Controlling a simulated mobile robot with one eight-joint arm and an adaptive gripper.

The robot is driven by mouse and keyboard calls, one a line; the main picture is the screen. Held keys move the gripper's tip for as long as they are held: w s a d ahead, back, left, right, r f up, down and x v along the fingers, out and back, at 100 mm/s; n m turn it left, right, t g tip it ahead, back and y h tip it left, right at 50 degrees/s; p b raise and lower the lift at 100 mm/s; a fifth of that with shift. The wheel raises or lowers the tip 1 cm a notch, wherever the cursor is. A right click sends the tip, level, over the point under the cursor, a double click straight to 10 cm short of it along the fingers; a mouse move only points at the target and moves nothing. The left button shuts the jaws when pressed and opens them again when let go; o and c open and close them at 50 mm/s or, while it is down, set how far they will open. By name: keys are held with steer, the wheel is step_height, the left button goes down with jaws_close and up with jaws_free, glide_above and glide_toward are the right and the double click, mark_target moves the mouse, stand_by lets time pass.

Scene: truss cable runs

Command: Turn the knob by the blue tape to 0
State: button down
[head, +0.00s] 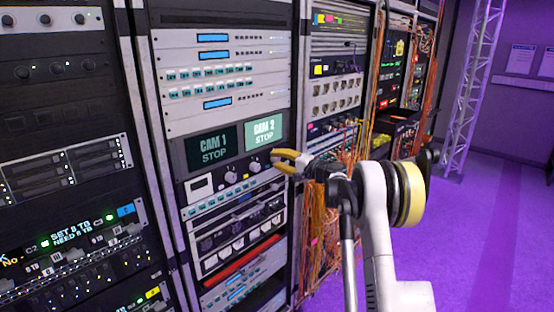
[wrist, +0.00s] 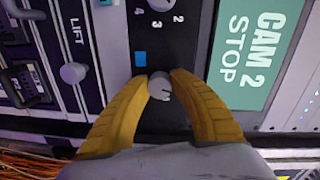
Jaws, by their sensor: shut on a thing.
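A small grey knob (wrist: 159,86) is on the dark panel in the wrist view, with a blue tape square (wrist: 140,58) close beside it. My gripper (wrist: 161,78) has its two yellow fingers on either side of the knob, shut on it. The fingers and palm cover any numbers around this knob, so its setting cannot be read. In the head view, my gripper (head: 276,157) reaches the right end of the knob row, below the CAM 2 screen (head: 265,132); the held knob is hidden there.
Two other knobs (head: 230,177) (head: 254,167) sit left of my gripper in the head view. A neighbouring knob with numbers 2, 3 and 4 (wrist: 157,21) shows at the wrist view's top. A LIFT knob (wrist: 73,73) is nearby. Orange cables (head: 320,230) hang to the right.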

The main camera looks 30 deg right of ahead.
steer(key=shift+n, duration=1.2)
steer(key=c, duration=1.1)
jaws_free()
steer(key=shift+n, duration=0.3)
steer(key=v, duration=1.2)
steer(key=shift+a, duration=0.1)
